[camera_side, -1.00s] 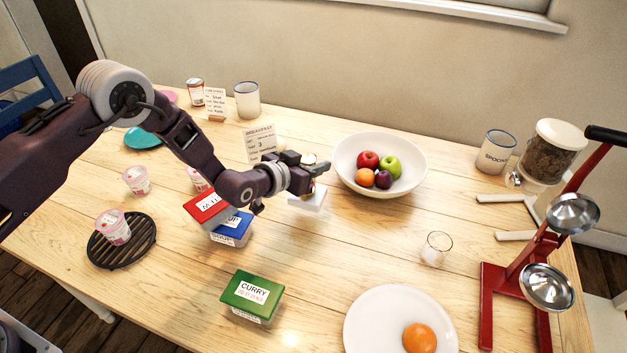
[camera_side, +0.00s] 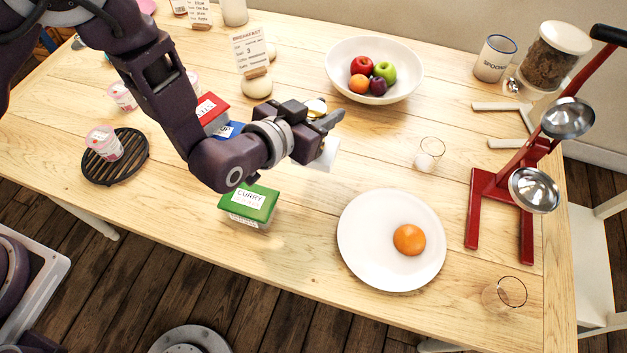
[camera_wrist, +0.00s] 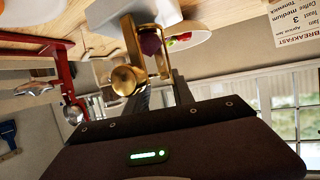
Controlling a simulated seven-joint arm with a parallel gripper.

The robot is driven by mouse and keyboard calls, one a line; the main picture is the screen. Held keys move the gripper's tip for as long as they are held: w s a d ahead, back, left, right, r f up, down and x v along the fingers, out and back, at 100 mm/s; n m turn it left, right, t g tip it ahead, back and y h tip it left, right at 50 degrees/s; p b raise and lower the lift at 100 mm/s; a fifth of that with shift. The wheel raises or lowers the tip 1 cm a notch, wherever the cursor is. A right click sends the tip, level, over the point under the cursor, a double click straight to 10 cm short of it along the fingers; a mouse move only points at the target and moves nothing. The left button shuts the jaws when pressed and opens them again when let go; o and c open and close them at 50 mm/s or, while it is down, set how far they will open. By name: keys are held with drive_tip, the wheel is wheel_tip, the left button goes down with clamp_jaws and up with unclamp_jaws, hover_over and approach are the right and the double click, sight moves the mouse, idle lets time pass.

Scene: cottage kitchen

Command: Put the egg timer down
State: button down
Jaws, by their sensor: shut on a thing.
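My gripper (camera_side: 326,127) is shut on the egg timer, which has a white block-like base (camera_side: 325,155) and a brass top (camera_side: 316,106). In the side view the base hangs below my fingers, left of the small glass and behind the white plate; I cannot tell whether it touches the table. My fingers hide part of the timer.
A fruit bowl (camera_side: 340,80) stands behind, a small glass (camera_side: 428,155) to the right. The plate (camera_side: 370,260) with an orange and a green curry box (camera_side: 250,204) are in front. A red-framed stand (camera_side: 485,215) is far right. Bare wood lies between box and plate.

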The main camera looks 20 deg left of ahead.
drive_tip(key=shift+s+d+r, duration=0.15)
drive_tip(key=shift+s, duration=0.15)
wheel_tip(320, 180, down, 10)
drive_tip(key=shift+f, duration=0.1)
drive_tip(key=c, duration=1.1)
unclamp_jaws()
drive_tip(key=shift+f, duration=0.15)
drive_tip(key=v, duration=1.2)
drive_tip(key=shift+s+d, duration=0.1)
